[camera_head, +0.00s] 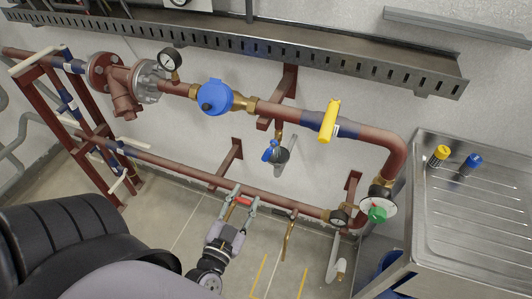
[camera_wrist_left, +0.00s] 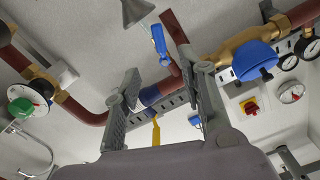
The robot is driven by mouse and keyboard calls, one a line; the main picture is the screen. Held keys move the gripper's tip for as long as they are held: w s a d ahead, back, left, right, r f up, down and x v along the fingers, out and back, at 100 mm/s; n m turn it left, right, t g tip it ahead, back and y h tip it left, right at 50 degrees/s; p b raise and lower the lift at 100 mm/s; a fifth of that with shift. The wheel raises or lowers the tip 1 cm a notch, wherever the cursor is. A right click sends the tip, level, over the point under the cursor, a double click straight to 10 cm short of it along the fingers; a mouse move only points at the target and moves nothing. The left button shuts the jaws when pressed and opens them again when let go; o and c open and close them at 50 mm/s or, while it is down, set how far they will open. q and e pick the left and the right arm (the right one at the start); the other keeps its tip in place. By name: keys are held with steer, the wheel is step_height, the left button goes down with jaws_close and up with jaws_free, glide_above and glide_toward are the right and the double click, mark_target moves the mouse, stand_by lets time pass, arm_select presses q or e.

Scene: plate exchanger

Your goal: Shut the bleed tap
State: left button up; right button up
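No label marks the bleed tap; a small tap with a blue lever (camera_head: 270,151) hangs on a branch below the upper pipe, beside a grey funnel (camera_head: 282,156). The blue lever (camera_wrist_left: 159,40) and funnel (camera_wrist_left: 138,12) also show at the top of the left wrist view. My left gripper (camera_head: 242,195) is open, below and left of the blue lever and apart from it. Its fingers (camera_wrist_left: 165,75) stand wide apart in the wrist view, with nothing gripped. My right gripper is not in view.
The upper pipe carries a blue round-capped valve (camera_head: 214,98) and a yellow handle (camera_head: 329,121). A lower pipe (camera_head: 185,169) runs behind my left gripper. A brass spout (camera_head: 288,240) stands to its right. A steel bench (camera_head: 470,215) fills the right side.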

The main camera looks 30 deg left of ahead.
mark_target(265, 158)
arm_select(q)
steer(key=p+x, duration=0.1)
steer(key=x, duration=0.6)
steer(key=p+x, duration=0.1)
steer(key=x, duration=0.6)
steer(key=shift+w+d, duration=0.1)
steer(key=shift+w, duration=1.1)
steer(key=c, duration=0.6)
jaws_close()
